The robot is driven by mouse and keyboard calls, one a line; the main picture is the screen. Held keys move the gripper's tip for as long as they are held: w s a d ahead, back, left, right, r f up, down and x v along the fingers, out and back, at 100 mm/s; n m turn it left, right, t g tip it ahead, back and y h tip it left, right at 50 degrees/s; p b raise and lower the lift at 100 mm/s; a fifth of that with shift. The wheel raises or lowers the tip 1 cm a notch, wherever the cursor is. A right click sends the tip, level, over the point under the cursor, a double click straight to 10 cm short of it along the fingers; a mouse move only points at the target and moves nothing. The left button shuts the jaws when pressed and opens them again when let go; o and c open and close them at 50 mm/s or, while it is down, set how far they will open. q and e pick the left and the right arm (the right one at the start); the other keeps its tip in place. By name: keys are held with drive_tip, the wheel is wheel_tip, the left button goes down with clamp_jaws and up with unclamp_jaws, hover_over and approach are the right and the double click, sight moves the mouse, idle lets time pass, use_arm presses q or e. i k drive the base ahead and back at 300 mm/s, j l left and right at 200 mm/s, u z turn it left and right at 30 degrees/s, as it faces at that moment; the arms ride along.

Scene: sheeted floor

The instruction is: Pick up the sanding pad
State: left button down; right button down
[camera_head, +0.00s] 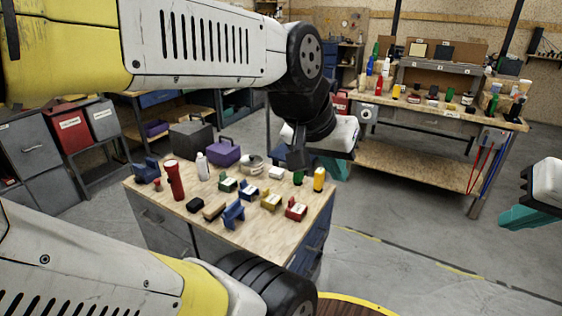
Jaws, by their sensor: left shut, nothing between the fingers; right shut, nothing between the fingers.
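On the wooden top of a workbench (262,235), a small tan and dark block (214,211) lies near the front left; it looks most like the sanding pad, though it is too small to be sure. A black block (195,204) lies just left of it. My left gripper (337,170), white with teal fingers, is shut and empty behind the bench's far right corner in the picture, partly hidden by my dark wrist. My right gripper (512,220) is at the right edge, shut and empty, well away from the bench and partly cut off.
Around the block stand a blue holder (233,214), a red flashlight (174,181), a white bottle (202,167), a purple box (223,152) and a yellow can (319,179). Another loaded workbench (425,165) stands behind. Grey floor (405,245) at right is clear. My arm covers the upper left.

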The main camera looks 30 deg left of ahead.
sight(196, 205)
drive_tip(key=u, duration=4.75)
drive_tip(key=z, duration=2.8)
drive_tip(key=i+j, duration=0.2)
drive_tip(key=i, duration=0.15)
drive_tip(key=z, duration=0.05)
